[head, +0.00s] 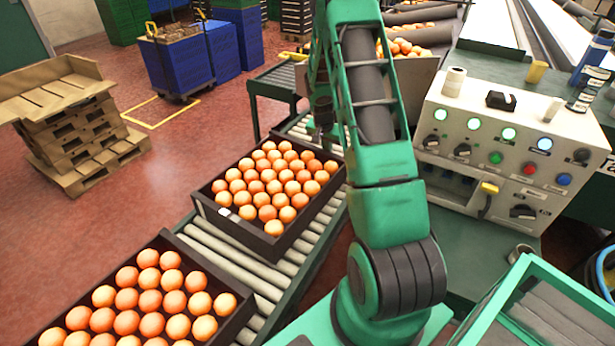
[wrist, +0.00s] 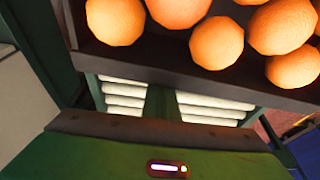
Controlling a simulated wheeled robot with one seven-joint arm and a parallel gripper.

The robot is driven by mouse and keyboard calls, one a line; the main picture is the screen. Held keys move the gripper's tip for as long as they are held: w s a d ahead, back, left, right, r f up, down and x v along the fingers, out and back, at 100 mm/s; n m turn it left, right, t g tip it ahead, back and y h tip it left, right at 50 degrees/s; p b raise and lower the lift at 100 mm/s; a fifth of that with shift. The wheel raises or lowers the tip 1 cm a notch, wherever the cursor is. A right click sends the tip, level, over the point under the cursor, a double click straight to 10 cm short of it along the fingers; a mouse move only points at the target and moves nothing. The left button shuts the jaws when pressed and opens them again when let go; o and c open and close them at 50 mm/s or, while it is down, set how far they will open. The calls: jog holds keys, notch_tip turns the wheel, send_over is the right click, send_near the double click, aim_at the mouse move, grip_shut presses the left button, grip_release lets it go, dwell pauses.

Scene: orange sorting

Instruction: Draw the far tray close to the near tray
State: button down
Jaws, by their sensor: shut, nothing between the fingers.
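The far tray (head: 240,231) is a dark tray full of oranges on the roller conveyor, in the middle of the head view. The near tray (head: 241,312), also dark and full of oranges, sits at the lower left and is cut off by the picture edge. Bare rollers show between the two trays. My gripper (head: 322,112) is shut and empty, pointing down by the far tray's back end, partly hidden by my green arm. In the wrist view a dark tray wall (wrist: 130,58) with oranges crosses the top. I cannot tell whether the gripper touches it.
The roller conveyor (head: 235,258) runs from lower left to the back. A control panel (head: 510,140) with lit buttons stands at the right. A green-framed bin (head: 545,310) is at the lower right.

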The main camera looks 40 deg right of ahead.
aim_at(315, 163)
jog(key=s+a, duration=0.1)
jog(key=a, duration=0.2)
jog(key=s+a, duration=0.2)
jog(key=a, duration=0.2)
jog(key=s+a, duration=0.1)
jog(key=a, duration=0.3)
jog(key=shift+s+a, duration=0.2)
jog(key=shift+s, duration=0.15)
jog(key=shift+w+d, duration=0.25)
jog(key=shift+d, duration=0.4)
jog(key=shift+w+d, duration=0.25)
jog(key=shift+d, duration=0.35)
notch_tip(315, 163, up, 11)
jog(key=shift+f, duration=0.2)
jog(key=shift+r, duration=0.7)
